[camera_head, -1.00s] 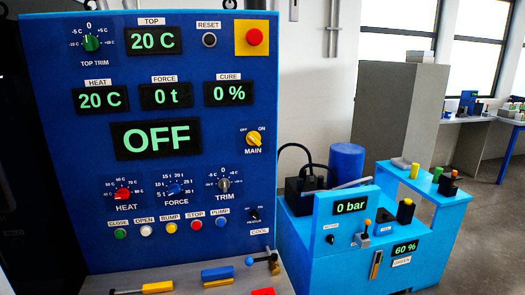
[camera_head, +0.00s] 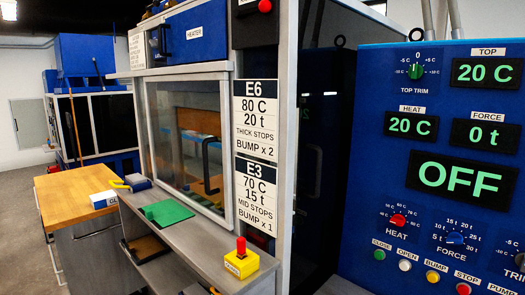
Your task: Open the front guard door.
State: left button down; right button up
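A framed window door (camera_head: 190,145) with a black vertical handle (camera_head: 210,166) closes the front of the heater cabinet. To its right, behind a pale upright post, a dark panel (camera_head: 322,130) with its own dark handle (camera_head: 314,172) is seen at a steep angle. It stands beside the blue control panel (camera_head: 455,145) and appears shut. No label names either one as the front guard door, so I cannot tell for certain which it is. Neither of my grippers is in view.
A grey shelf below the window door holds a green sheet (camera_head: 167,212) and a yellow box with a red button (camera_head: 241,262). A wooden-topped bench (camera_head: 72,195) stands at left. Recipe signs (camera_head: 256,120) hang beside the window door. Grey floor (camera_head: 28,235) is clear at far left.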

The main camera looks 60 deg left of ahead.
aim_at(228, 222)
jog(key=u, duration=2.4)
